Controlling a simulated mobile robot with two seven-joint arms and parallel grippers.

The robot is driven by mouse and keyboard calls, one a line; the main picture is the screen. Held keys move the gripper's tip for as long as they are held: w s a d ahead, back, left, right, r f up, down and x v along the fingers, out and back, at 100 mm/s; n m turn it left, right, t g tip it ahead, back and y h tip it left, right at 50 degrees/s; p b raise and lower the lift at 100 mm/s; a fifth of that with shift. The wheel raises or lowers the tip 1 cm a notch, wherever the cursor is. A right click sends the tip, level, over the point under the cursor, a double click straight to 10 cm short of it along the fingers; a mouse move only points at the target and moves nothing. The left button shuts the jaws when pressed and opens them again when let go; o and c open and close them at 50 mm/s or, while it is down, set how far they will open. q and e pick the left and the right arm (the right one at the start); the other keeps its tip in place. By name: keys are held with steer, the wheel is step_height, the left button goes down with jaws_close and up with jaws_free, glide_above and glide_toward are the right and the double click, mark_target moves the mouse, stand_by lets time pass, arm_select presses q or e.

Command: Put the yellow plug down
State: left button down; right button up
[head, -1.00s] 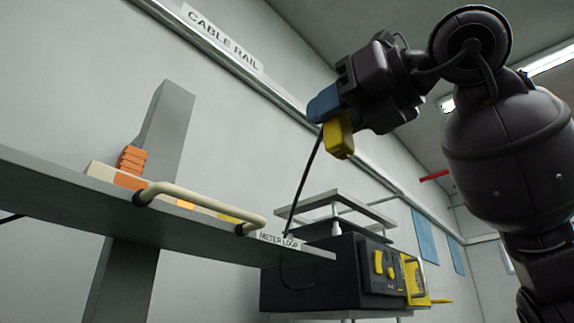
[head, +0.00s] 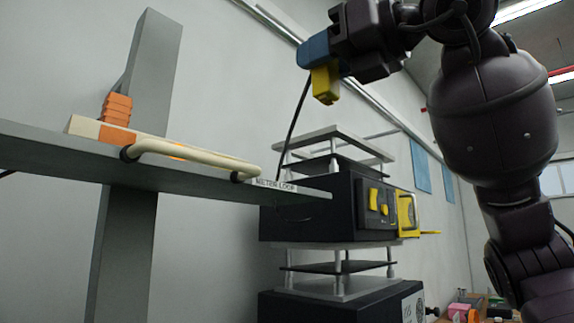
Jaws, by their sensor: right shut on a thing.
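The yellow plug (head: 325,84) hangs at the fingertips of my right gripper (head: 318,55), high in the head view. The gripper's blue fingers are shut on it. A black cable (head: 294,127) runs from the plug down to the shelf's right end, near the label "METER LOOP" (head: 275,185). The plug is in the air, above and apart from the shelf (head: 70,150). My left gripper is not in view.
On the shelf stand an orange ribbed piece (head: 117,108) and a cream strip (head: 82,126). A cream handle (head: 190,156) runs along the shelf's front. A black instrument (head: 335,205) with yellow parts stands right of the shelf, on a stacked rack. Small items lie low at right.

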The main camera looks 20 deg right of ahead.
steer(key=w+d+r+m+h+p, duration=0.1)
steer(key=w+d+r, duration=0.1)
steer(key=w, duration=1)
steer(key=w+d+r+p, duration=0.1)
steer(key=w+d+p, duration=0.15)
steer(key=w, duration=0.95)
steer(key=shift+t, duration=0.3)
step_height(320, 180, down, 8)
steer(key=shift+s+f+b, duration=0.1)
steer(key=shift+b, duration=0.3)
steer(key=shift+d+f, duration=0.15)
steer(key=shift+f, duration=0.4)
steer(key=shift+f, duration=0.1)
